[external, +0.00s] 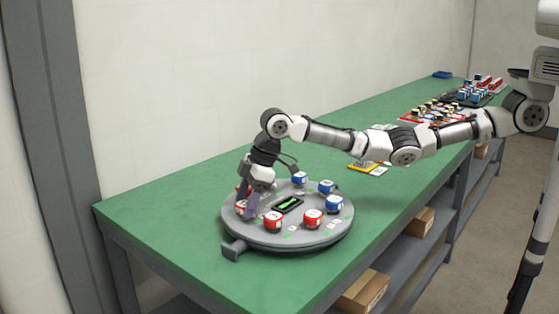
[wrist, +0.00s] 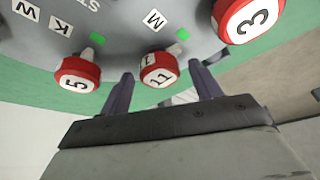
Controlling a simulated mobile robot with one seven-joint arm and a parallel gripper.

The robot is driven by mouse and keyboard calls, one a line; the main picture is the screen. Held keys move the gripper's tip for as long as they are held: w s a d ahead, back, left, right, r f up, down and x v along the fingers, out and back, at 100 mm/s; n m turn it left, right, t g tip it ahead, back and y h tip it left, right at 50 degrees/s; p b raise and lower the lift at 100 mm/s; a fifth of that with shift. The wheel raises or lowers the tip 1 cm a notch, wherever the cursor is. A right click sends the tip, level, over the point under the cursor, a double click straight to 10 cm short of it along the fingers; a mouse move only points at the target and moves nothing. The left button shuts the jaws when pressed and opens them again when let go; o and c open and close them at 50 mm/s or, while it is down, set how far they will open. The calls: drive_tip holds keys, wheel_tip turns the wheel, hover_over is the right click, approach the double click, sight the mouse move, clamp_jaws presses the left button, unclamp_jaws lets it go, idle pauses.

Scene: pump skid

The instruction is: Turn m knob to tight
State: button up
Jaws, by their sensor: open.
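The round grey panel (external: 290,238) lies on the green table and carries red and blue knobs. In the wrist view, a red knob with a white face marked 11 (wrist: 158,68) sits close to a white label M (wrist: 154,19). My gripper (wrist: 163,78) is open, one dark finger on each side of this knob, with gaps showing. In the external view my gripper (external: 245,209) reaches down at the panel's left edge and partly hides a red knob there.
Red knob 5 (wrist: 78,73) is left of my fingers and red knob 3 (wrist: 247,18) is to the right. Blue knobs (external: 333,204) stand on the panel's right side. A small green-lit display (external: 288,204) is in the middle. Other boards (external: 437,111) lie farther along the table.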

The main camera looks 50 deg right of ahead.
drive_tip(key=b+v, duration=0.3)
drive_tip(key=v, duration=1)
drive_tip(key=shift+r+b, duration=0.35)
drive_tip(key=shift+b, duration=0.05)
drive_tip(key=shift+d, duration=0.1)
